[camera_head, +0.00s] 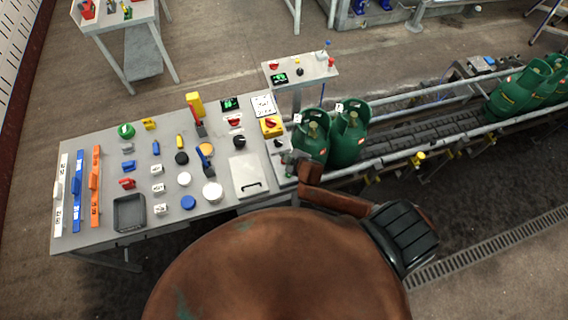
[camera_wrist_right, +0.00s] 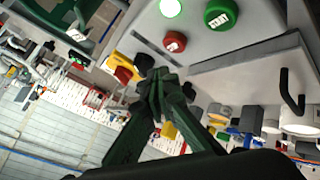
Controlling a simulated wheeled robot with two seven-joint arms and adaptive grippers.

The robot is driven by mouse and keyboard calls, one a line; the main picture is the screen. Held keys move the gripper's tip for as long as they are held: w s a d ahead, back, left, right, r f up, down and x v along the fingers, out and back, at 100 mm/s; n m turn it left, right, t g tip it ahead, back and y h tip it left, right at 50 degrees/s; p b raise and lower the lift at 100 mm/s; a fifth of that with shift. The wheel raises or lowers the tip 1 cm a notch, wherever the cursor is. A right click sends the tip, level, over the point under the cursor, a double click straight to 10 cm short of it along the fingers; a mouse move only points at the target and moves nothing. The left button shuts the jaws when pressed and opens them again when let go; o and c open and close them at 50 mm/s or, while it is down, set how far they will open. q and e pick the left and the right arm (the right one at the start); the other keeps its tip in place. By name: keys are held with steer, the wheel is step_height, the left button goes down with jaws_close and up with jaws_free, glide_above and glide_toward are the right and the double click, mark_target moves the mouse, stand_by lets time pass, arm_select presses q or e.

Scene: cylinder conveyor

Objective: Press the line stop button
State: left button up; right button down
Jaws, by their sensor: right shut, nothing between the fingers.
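In the right wrist view a round red button (camera_wrist_right: 175,41) with a small white label sits on a light grey panel (camera_wrist_right: 225,42). A larger green button (camera_wrist_right: 219,14) and a brightly lit green lamp (camera_wrist_right: 171,7) are beside it. The label text is too small to read. My right gripper (camera_wrist_right: 158,80) has its dark green fingers shut and empty, just below the red button in the picture; I cannot tell whether they touch the panel. In the head view my right gripper (camera_head: 288,160) is at the table's right end, and my arm hides much of that panel. My left gripper is not in view.
A yellow box with a red knob (camera_head: 271,126) stands close by; it also shows in the right wrist view (camera_wrist_right: 125,68). Green gas cylinders (camera_head: 348,138) stand on the conveyor (camera_head: 420,125) right of the gripper. The grey table (camera_head: 95,225) holds several small parts and a dark tray (camera_head: 129,212).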

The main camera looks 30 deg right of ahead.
steer(key=shift+f+b, duration=0.3)
steer(key=shift+f, duration=0.55)
steer(key=shift+f, duration=0.1)
stand_by(0.7)
steer(key=shift+f, duration=0.3)
steer(key=shift+f, duration=0.5)
stand_by(0.9)
steer(key=shift+r, duration=0.1)
steer(key=shift+r+p, duration=0.8)
steer(key=shift+p, duration=0.05)
